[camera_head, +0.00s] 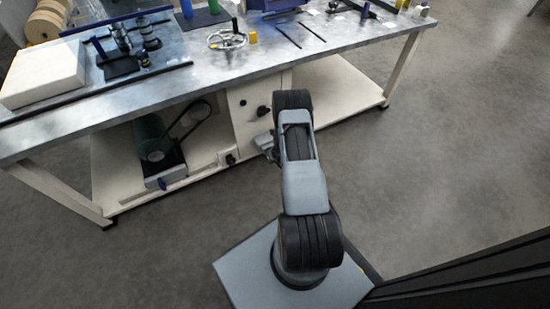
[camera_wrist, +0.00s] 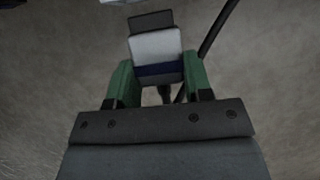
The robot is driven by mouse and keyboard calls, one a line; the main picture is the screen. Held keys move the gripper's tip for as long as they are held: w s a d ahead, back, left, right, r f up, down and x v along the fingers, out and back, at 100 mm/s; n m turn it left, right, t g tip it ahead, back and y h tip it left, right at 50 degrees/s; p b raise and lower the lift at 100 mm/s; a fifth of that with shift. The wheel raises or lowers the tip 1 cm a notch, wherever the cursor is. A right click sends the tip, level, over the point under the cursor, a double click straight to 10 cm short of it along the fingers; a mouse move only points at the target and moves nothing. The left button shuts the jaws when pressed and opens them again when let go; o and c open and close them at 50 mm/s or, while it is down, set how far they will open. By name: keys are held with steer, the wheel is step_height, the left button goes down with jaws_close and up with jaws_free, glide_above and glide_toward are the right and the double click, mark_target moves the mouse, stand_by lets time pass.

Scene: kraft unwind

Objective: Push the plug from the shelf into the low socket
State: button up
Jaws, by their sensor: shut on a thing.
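My gripper (camera_wrist: 158,72) is shut on the plug (camera_wrist: 156,46), a block with a white face, a dark blue band and a dark grey end. Its green fingers press on both sides of the plug. In the head view my arm hides most of the gripper and the plug is not clear. A low white socket box (camera_head: 227,157) with a dark face sits at the right end of the lower shelf (camera_head: 112,172). The gripper is to the right of it in the picture, apart from it.
The cream panel (camera_head: 245,125) carries dark round fittings. The metal workbench (camera_head: 205,70) overhangs the shelf. A dark cable or bar (camera_wrist: 217,28) runs beside the plug.

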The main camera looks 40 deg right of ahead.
steer(key=shift+w+d+p, duration=0.1)
steer(key=shift+w+p, duration=0.7)
steer(key=shift+w, duration=0.2)
stand_by(2.1)
steer(key=o, duration=1)
steer(key=shift+o, duration=0.2)
steer(key=shift+r, duration=0.1)
steer(key=p+v, duration=0.2)
steer(key=v, duration=1.1)
steer(key=shift+r+p, duration=0.35)
steer(key=shift+p, duration=0.05)
